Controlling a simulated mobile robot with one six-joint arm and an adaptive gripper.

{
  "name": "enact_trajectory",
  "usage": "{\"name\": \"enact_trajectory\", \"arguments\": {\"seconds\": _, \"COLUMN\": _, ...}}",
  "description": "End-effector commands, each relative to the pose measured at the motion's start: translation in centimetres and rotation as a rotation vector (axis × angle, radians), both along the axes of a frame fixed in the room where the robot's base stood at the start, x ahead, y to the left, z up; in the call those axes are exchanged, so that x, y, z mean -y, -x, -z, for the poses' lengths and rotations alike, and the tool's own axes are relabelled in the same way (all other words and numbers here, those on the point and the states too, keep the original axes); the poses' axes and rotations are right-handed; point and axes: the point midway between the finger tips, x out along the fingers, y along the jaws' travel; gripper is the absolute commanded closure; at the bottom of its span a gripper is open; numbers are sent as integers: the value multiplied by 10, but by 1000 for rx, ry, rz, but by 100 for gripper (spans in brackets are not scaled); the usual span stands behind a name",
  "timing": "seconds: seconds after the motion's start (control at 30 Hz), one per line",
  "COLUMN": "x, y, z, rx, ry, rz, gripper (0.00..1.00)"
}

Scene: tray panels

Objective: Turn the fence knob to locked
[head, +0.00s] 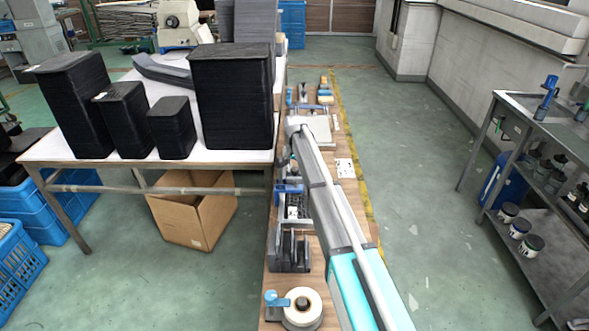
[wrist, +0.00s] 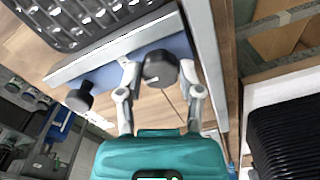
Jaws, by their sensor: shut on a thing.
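In the wrist view, my gripper (wrist: 160,72) has one finger on each side of a round black knob (wrist: 160,68) and is shut on it. The knob stands at the blue edge strip of a grey metal fence (wrist: 112,57). A second black knob (wrist: 80,97) sits further left along the same strip, clear of the fingers. I cannot read any lock mark or the knob's turn angle. In the head view, my arm reaches over the wooden bench, and the gripper and knob cannot be made out there.
A black ribbed tray panel (wrist: 85,15) lies beyond the fence. In the head view, a tape roll (head: 302,307) and a black slotted holder (head: 290,250) stand on the narrow bench. A white table (head: 90,148) with black stacks is at left. A metal shelf (head: 530,105) is at right.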

Motion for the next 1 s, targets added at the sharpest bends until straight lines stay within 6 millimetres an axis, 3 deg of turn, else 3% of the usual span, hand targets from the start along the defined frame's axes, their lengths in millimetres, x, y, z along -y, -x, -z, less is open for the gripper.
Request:
{"name": "enact_trajectory", "arguments": {"seconds": 0.5, "x": 0, "y": 1, "z": 0, "rx": -2, "ry": -1, "rz": 30, "gripper": 100}}
{"name": "enact_trajectory", "arguments": {"seconds": 0.53, "x": 0, "y": 1, "z": 0, "rx": -2, "ry": -1, "rz": 29, "gripper": 47}}
{"name": "enact_trajectory", "arguments": {"seconds": 0.67, "x": 0, "y": 0, "z": 0, "rx": -1, "ry": 0, "rz": 29, "gripper": 23}}
{"name": "enact_trajectory", "arguments": {"seconds": 0.7, "x": 0, "y": 0, "z": 0, "rx": -1, "ry": 0, "rz": 29, "gripper": 18}}
{"name": "enact_trajectory", "arguments": {"seconds": 1.0, "x": 1, "y": 0, "z": 0, "rx": -1, "ry": 0, "rz": 29, "gripper": 18}}
